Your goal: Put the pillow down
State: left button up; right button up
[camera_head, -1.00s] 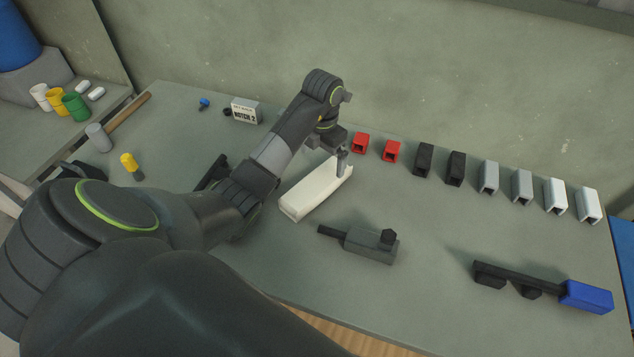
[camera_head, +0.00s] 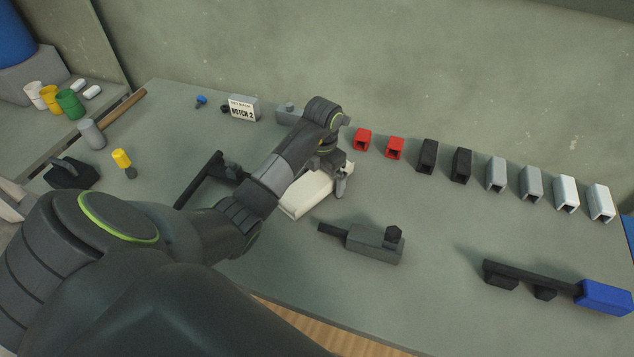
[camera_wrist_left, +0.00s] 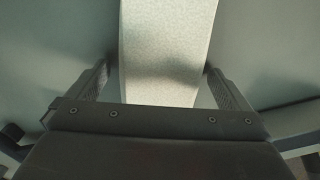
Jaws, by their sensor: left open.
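The pillow is a cream-white long block (camera_head: 304,197) lying on the grey table, slanting from lower left to upper right. My left gripper (camera_head: 341,183) is low over its right end, and the wrist partly hides it. In the left wrist view, the pillow (camera_wrist_left: 165,45) runs between the two spread fingers (camera_wrist_left: 158,70) of my left gripper. The fingers stand to either side of it, with a narrow gap showing near each. My right gripper is not in view.
A grey block with a dark bar (camera_head: 374,246) lies in front of the pillow. A dark bracket (camera_head: 203,178) stands left, and a row of red, black, grey and white sleeves (camera_head: 461,165) is at the back. The front right holds a blue-ended bar (camera_head: 606,298).

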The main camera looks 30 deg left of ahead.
aim_at(322, 174)
pick_arm(q)
jog(key=c, duration=1.1)
jog(key=shift+r, duration=0.25)
jog(key=shift+c, duration=0.2)
notch_tip(322, 174, up, 3)
jog(key=shift+r, duration=0.1)
notch_tip(322, 174, up, 5)
jog(key=p, duration=0.4)
jog(key=shift+r+p, duration=0.55)
jog(key=shift+p, duration=0.25)
notch_tip(322, 174, down, 3)
jog(key=b, duration=0.3)
jog(key=shift+f, duration=0.15)
